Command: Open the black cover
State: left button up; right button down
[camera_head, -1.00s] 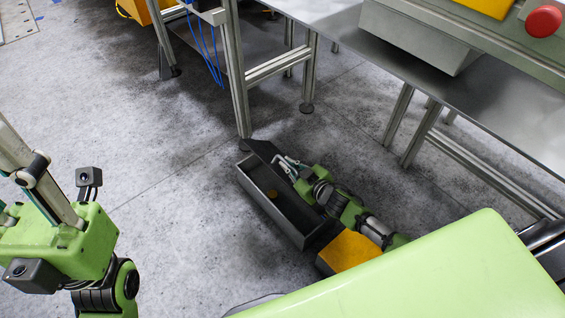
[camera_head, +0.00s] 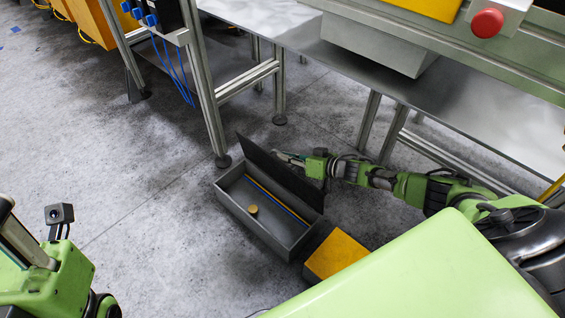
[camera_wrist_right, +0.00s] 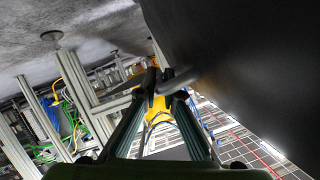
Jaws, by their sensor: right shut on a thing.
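The black cover (camera_head: 278,170) stands raised along the right long side of a dark grey open box (camera_head: 270,232) on the floor in the head view. It fills the right of the right wrist view as a dark surface (camera_wrist_right: 250,65). My right gripper (camera_head: 281,156) is at the cover's upper far end, on its right side. In the right wrist view its fingers (camera_wrist_right: 165,92) are shut on a dark bar-like handle (camera_wrist_right: 186,77) at the cover. My left gripper (camera_head: 22,240) shows only partly at the left edge, far from the box; its fingertips are not clear.
Inside the box are a round yellow piece (camera_head: 253,210) and yellow and blue strips (camera_head: 278,200). A yellow block (camera_head: 338,254) sits by the box's near end. A metal table leg (camera_head: 210,110) stands close to the far end. Floor left of the box is clear.

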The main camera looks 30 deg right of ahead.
jog(key=shift+w, duration=0.1)
dwell(0.4)
jog(key=c, duration=2.4)
grip_release()
jog(key=shift+c, duration=0.2)
jog(key=shift+d, duration=0.1)
jog(key=shift+s+d, duration=0.25)
jog(key=shift+s, duration=0.15)
jog(key=v, duration=1.1)
jog(key=shift+r, duration=0.2)
jog(key=shift+a, duration=0.2)
